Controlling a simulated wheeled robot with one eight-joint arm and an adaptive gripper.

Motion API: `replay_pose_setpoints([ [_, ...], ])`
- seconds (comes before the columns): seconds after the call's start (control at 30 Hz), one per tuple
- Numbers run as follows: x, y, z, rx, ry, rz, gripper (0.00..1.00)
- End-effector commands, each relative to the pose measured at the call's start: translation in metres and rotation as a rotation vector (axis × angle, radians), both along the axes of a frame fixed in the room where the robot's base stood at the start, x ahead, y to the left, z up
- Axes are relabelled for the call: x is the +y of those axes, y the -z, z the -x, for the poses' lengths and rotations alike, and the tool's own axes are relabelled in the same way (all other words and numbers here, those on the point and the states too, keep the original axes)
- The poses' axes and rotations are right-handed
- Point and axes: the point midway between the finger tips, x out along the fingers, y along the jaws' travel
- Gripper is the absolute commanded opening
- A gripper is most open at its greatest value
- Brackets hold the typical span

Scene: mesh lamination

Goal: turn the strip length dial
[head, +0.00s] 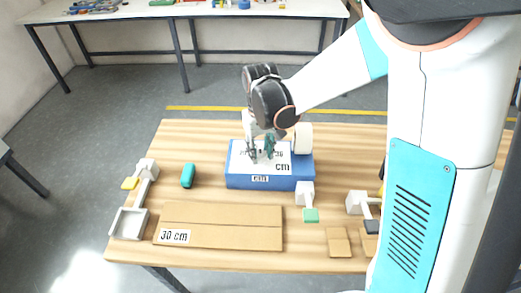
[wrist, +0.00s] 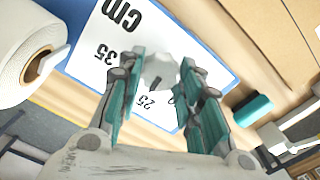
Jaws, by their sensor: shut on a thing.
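The strip length dial (wrist: 160,70) is a pale grey round knob on a white scale plate (wrist: 90,35) marked "cm", with 35 and 25 legible in the wrist view. A dark mark on the dial lies on the side nearest the 25. The plate tops a blue box (head: 240,181) on the table in the head view. My gripper (head: 261,150) reaches down onto this plate. In the wrist view my gripper (wrist: 162,64) has its teal-padded fingers on either side of the dial, shut on it. The fingers hide part of the scale, and in the head view the dial.
A white roll (head: 303,138) stands at the box's right rear. Cardboard marked "30 cm" (head: 230,238) lies in front. A teal object (head: 188,175) lies left of the box. A white device with a green pad (head: 310,215) stands in front right. Wooden table (head: 200,135) is bare behind left.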

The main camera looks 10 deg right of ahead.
Motion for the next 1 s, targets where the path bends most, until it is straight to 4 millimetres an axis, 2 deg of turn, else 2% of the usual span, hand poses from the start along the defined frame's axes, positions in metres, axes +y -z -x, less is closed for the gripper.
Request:
replay_pose_setpoints([
  [0.4, 0.0002, 0.0001, 0.0000, 0.000, -0.195, 0.000, 0.09],
  [0.97, 0.0002, 0.0001, 0.0000, 0.000, -0.224, 0.000, 0.09],
  [1.0, 0.0002, 0.0001, 0.0000, 0.000, -0.224, 0.000, 0.37],
])
